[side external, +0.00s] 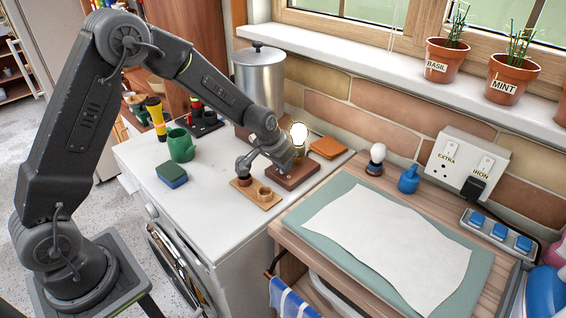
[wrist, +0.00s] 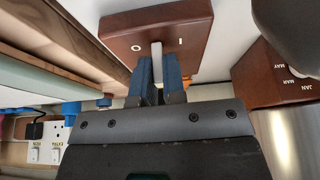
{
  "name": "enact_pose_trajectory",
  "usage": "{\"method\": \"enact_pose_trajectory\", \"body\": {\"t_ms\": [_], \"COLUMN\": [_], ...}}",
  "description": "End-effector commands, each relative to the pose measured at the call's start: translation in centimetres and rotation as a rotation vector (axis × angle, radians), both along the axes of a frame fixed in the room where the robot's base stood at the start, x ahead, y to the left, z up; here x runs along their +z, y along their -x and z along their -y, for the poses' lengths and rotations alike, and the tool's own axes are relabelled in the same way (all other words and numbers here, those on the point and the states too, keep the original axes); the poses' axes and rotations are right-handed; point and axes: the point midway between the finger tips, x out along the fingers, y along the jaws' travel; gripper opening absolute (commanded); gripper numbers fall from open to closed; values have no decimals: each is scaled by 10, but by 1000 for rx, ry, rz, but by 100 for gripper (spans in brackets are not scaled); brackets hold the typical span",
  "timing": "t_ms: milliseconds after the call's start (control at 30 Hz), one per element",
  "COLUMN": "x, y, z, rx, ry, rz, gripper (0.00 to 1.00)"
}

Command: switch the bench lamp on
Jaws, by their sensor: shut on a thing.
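A wooden tray (side external: 268,204) with small round holders lies in front of the lamp. A metal canister (side external: 259,88) stands behind. An orange pad (side external: 327,147) is to the right, and a white bulb (side external: 377,152) stands beyond. A green mug (side external: 181,146) and a sponge (side external: 172,175) sit left.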

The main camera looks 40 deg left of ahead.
Motion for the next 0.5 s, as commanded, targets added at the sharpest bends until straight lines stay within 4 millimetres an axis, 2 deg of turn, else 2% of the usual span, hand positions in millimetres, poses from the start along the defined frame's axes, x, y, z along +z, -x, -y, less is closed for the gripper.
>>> {"method": "enact_pose_trajectory", "body": {"t_ms": [67,100,333,500], "x": [0,0,0,0], "y": [0,0,0,0], "z": [1,1,0,0], "rx": [-1,-1,-1,0], "ry": [1,1,0,0], "rz": [-1,-1,0,0], "gripper": [0,14,36,36]}}
